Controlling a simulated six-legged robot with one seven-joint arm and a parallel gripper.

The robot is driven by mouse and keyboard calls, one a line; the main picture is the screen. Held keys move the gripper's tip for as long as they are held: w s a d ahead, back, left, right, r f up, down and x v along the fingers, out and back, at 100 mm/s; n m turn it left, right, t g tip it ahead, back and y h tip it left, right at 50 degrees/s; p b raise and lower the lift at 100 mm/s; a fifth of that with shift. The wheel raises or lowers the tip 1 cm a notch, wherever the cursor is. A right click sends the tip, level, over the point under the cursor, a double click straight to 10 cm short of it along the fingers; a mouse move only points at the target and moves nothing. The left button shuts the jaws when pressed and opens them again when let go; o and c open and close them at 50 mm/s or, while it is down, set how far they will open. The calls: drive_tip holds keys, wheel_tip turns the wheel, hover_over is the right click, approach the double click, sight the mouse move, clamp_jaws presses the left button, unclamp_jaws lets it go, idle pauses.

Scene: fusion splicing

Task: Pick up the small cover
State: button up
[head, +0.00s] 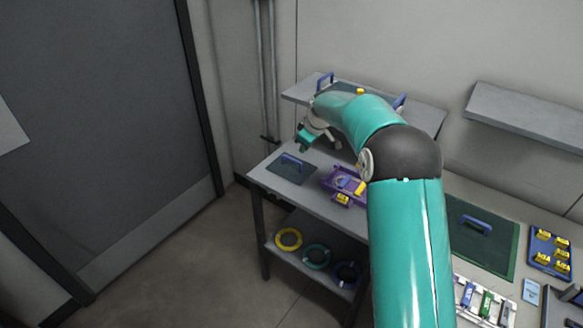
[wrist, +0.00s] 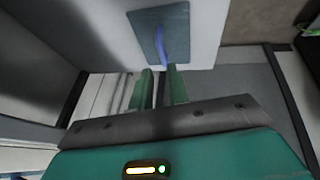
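The small cover (head: 283,174) is a dark flat plate with a blue arched handle. It lies on the left end of the grey table. In the wrist view the small cover (wrist: 147,39) shows beyond my fingertips, with its blue handle roughly in line with the gap between them. My gripper (head: 303,143) is above and just behind the cover in the head view. In the wrist view my gripper (wrist: 160,69) has its two green fingers apart, with nothing between them. The fingers appear clear of the handle.
A purple tray (head: 329,184) with yellow and blue parts sits right of the cover. A raised shelf (head: 428,118) with blue handles stands behind. Coloured rings (head: 289,239) lie on the lower shelf. A larger green cover (head: 502,258) and a blue tray (head: 536,260) lie farther right.

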sight(298, 162)
drive_tip(key=x, duration=1.3)
clamp_jaws()
